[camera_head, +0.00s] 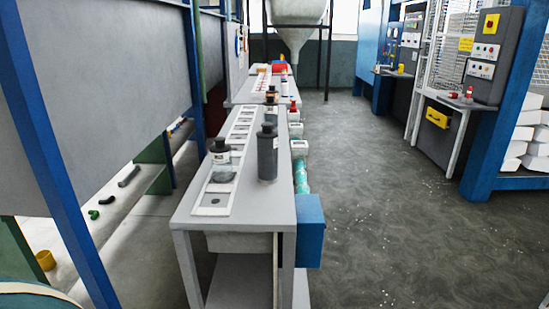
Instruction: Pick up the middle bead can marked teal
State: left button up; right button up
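No gripper of mine shows in the head view. On the long grey bench (260,214) a clear bottle with a dark cap (222,160) stands on a white slotted strip, and a dark grey can (268,155) stands to its right. Smaller dark-topped containers (271,100) stand farther back. No teal marking is readable on any of these. A teal cylinder-like piece (301,178) shows at the bench's right side, below a white box (299,148); I cannot tell whether it is a can.
A blue box (309,230) juts from the bench's near right side. A grey panel with blue posts (45,130) lines the left. Open floor (400,215) lies right of the bench. A control cabinet (490,55) and white stacked blocks (520,140) stand at the right.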

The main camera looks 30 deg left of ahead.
aim_at(221, 160)
jog(key=u, duration=1.35)
jog(key=i+j+z, duration=0.25)
jog(key=i, duration=0.25)
jog(key=i+j+z, duration=0.25)
jog(key=i+j, duration=0.25)
